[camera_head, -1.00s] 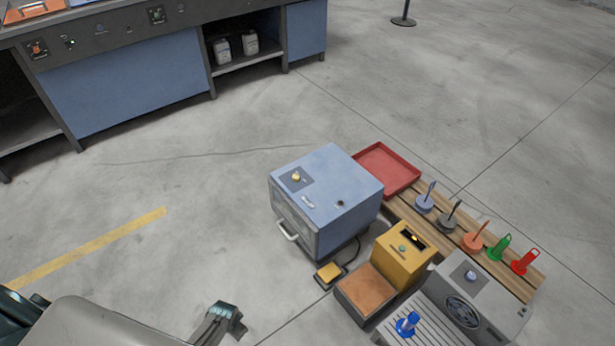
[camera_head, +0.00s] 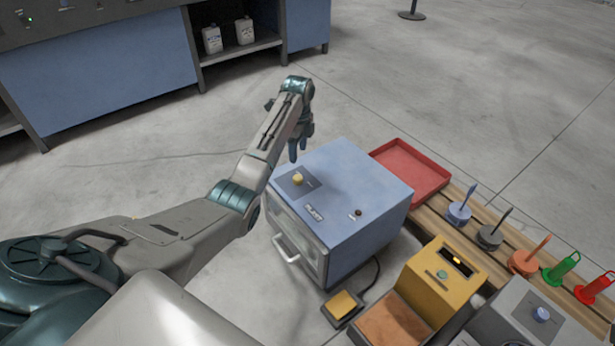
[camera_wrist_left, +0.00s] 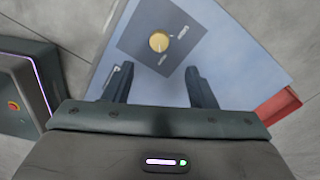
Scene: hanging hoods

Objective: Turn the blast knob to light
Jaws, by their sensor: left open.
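The blast knob (camera_head: 298,179) is a round yellow knob on a dark plate (camera_head: 297,184) on top of the blue cabinet (camera_head: 345,200), which bears a "BLAST" label. In the left wrist view the knob (camera_wrist_left: 159,42) lies ahead of the fingertips, between their lines, with two small labels beside it, too small to read. My left gripper (camera_head: 298,152) hangs above the cabinet's back-left edge, fingers pointing down, open and empty. It also shows in the left wrist view (camera_wrist_left: 160,84), apart from the knob. My right gripper is not in view.
A red tray (camera_head: 412,172) stands behind the cabinet on a wooden bench. Several coloured tools on stands, including a green one (camera_head: 562,268), are to the right. A yellow box (camera_head: 440,282) and a foot pedal (camera_head: 343,305) are in front. Open floor lies behind.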

